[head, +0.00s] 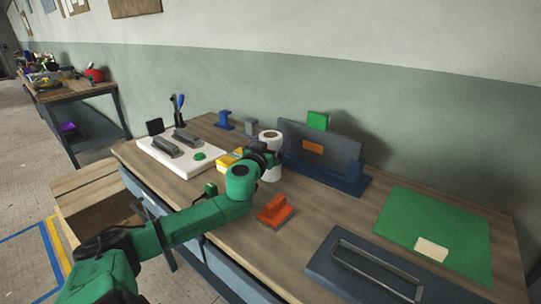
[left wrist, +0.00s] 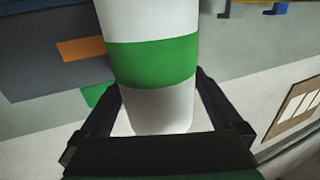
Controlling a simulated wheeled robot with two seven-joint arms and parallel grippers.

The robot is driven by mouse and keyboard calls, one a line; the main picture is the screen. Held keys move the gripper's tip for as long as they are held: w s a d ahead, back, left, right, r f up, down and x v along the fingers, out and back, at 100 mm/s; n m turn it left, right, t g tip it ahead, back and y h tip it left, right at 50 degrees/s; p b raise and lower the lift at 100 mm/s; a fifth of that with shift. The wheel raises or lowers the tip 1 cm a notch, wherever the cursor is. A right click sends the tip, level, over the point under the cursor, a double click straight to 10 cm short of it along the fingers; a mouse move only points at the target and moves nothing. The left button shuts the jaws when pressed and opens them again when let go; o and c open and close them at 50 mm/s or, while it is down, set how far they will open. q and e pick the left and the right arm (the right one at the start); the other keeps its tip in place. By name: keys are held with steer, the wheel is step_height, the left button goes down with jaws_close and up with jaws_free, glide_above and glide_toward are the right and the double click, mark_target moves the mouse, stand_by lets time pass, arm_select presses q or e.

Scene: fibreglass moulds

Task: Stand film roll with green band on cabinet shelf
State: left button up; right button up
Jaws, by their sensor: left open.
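The film roll (head: 270,137) is white with a brown core end at its top. It stands upright on the workbench, in front of the grey upright panel. Its green band is hidden by my gripper in the head view but shows clearly in the left wrist view (left wrist: 152,62). My left gripper (head: 265,157) is at the roll, with its two fingers (left wrist: 158,85) spread on either side of it. The fingers are open; I cannot tell whether either touches the roll. My right gripper is out of view. I cannot make out a cabinet shelf with certainty.
A white board (head: 180,160) with grey bars lies left of the roll. An orange-handled block (head: 275,211) sits in front. A blue-based grey panel (head: 320,150) stands behind right. A green mat (head: 435,228) and dark frame (head: 365,268) lie right. An open wooden compartment (head: 100,200) is left.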

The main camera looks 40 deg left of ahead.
arm_select(q)
steer(key=shift+w+a, duration=0.15)
steer(key=shift+w, duration=0.5)
jaws_close()
